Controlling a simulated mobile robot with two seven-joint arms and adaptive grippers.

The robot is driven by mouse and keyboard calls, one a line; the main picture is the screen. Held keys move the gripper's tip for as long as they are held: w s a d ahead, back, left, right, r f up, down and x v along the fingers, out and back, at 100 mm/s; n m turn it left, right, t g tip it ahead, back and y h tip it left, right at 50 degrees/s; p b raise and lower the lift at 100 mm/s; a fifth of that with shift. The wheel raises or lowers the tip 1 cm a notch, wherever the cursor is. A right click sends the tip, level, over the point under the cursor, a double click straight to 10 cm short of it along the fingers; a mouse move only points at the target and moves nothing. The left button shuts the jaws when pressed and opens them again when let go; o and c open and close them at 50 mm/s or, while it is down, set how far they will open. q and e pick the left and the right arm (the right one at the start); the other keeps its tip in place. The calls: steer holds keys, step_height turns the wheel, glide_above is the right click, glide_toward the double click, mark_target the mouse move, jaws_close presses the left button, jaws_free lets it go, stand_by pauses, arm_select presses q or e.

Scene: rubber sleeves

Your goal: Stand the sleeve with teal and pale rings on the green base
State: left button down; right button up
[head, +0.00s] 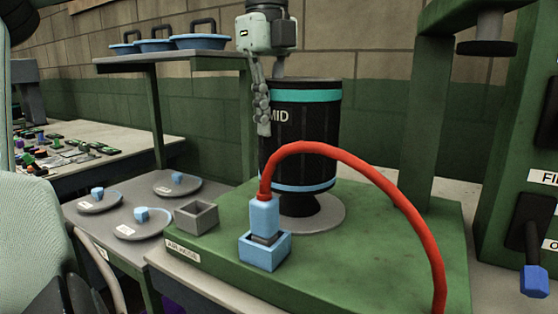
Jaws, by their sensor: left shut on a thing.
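The black sleeve (318,140) stands upright in the head view, with a teal ring near its top, a pale blue ring near its bottom and the letters "MID" on its side. My left gripper (263,108) comes down from above and is shut on the sleeve's upper left rim. One finger shows outside the wall; the other is hidden. The sleeve is above a black tapered post (298,205) on a grey disc (330,215) on the green base (390,255). I cannot tell whether the sleeve rests on the post. My right gripper is not in view.
A red hose (385,185) arches in front of the sleeve from a blue plug (265,215) in a blue socket (265,250). An open grey box (196,217) is to its left. A green upright (432,120) stands right of the sleeve. Blue lidded pans (200,41) sit on a shelf.

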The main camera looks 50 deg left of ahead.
arm_select(q)
step_height(320, 180, down, 5)
steer(key=shift+f, duration=0.15)
steer(key=shift+w, duration=0.1)
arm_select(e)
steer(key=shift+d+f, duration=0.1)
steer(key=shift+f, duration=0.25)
arm_select(q)
steer(key=c, duration=1.7)
jaws_free()
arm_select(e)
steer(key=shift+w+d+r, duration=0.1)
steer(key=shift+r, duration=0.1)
